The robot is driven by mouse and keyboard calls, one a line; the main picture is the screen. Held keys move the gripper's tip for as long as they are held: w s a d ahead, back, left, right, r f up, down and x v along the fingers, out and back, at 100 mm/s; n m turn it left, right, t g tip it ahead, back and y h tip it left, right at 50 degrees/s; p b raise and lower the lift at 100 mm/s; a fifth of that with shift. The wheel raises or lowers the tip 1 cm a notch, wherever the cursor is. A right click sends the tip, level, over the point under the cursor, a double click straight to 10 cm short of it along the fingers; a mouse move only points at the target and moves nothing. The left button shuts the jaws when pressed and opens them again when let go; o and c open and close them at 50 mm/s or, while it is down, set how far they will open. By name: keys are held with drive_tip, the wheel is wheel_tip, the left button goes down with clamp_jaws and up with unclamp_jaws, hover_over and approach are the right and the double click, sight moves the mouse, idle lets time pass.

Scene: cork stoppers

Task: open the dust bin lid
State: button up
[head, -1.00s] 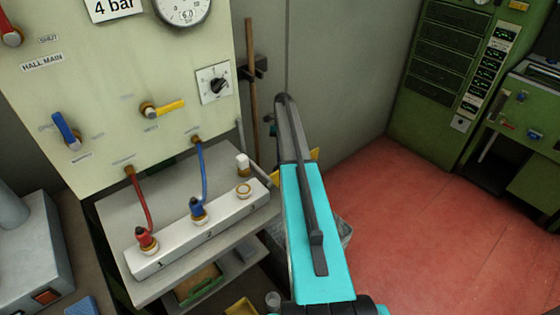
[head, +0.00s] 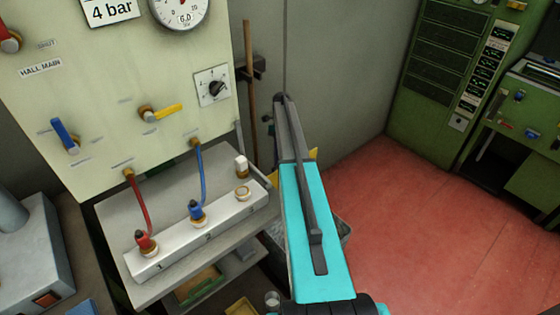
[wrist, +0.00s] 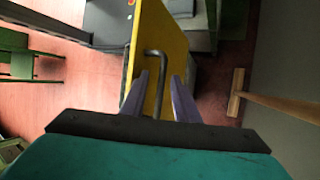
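The dust bin's yellow lid (wrist: 165,50) stands steeply tilted in the wrist view, with a dark bent handle (wrist: 157,62) on its face. My gripper (wrist: 159,88) has its two purple fingers apart, one on each side of the handle. A gap shows between the handle and the right finger; whether the left finger touches is unclear. In the head view, my arm hides most of the lid, leaving a yellow strip (head: 312,154) beside it. The grey bin (head: 345,232) shows below, partly behind my arm, with its top seeming uncovered.
A bench (head: 120,215) with a white numbered manifold (head: 170,245) and red and blue hoses stands left. A broom handle (head: 250,95) leans against the wall behind. Red floor (head: 430,220) is clear to the right, before green cabinets (head: 440,90).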

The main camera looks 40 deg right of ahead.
drive_tip(key=r+p, duration=0.2)
drive_tip(key=shift+s+a+r, duration=0.1)
drive_tip(key=shift+s+r, duration=0.1)
drive_tip(key=shift+r, duration=0.15)
drive_tip(key=s+a+r+b, duration=0.1)
drive_tip(key=s+a, duration=0.7)
drive_tip(key=s, duration=0.5)
drive_tip(key=shift+s+a, duration=0.15)
drive_tip(key=shift+r, duration=0.1)
idle(0.4)
